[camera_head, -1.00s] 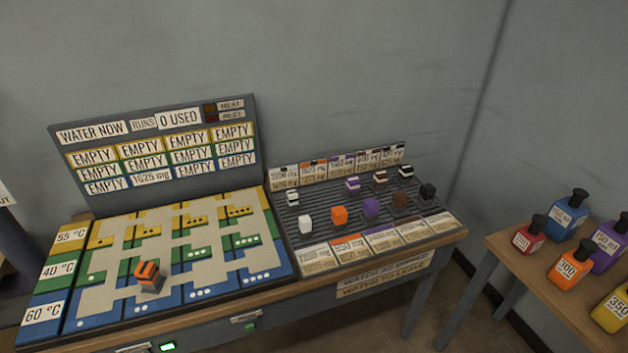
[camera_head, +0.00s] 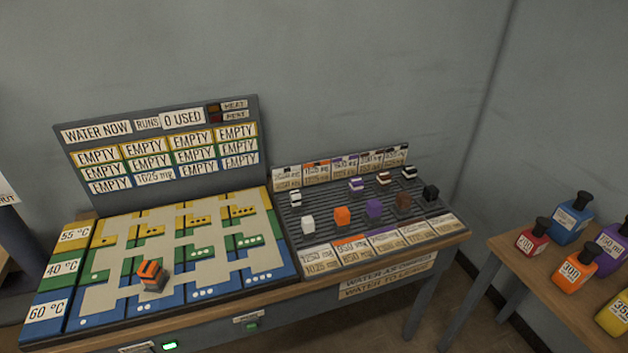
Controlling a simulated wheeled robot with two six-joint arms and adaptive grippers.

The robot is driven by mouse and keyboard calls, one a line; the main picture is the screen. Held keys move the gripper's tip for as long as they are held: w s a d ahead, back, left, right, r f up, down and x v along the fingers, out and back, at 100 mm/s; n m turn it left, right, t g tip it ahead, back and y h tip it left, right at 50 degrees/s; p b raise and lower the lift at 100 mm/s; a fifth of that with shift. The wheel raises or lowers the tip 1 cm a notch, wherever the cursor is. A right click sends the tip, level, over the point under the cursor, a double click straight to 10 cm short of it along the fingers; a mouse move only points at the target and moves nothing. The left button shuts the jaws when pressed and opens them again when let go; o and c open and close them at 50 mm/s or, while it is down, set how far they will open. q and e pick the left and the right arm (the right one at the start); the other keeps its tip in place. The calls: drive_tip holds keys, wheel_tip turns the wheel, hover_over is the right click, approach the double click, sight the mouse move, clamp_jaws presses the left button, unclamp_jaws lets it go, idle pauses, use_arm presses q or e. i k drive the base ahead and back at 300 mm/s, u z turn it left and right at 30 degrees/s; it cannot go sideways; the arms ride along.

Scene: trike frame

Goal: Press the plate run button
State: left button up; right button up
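Two small green buttons or lights sit on the front face of the bench with the coloured plate. One (camera_head: 170,345) glows bright green at the bottom edge of the view. The other (camera_head: 252,325) is darker green, under a small label (camera_head: 247,318). Their labels are too small to read, so I cannot tell which is the plate run button. The plate (camera_head: 118,298) has yellow, green and blue zones with grey pieces, and an orange-and-grey block (camera_head: 152,276) stands on its lower left part. Neither of my grippers is in view.
A display board (camera_head: 160,150) behind the plate reads "RUNS 0 USED", with most cells "EMPTY". A ribbed rack (camera_head: 330,229) with several coloured cubes stands to the right. A separate wooden table (camera_head: 525,268) at far right holds several coloured bottles. Floor shows between the tables.

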sight(253, 327)
drive_tip(key=k, duration=0.5)
drive_tip(key=z, duration=1.75)
drive_tip(key=i, duration=0.85)
drive_tip(key=u, duration=1.75)
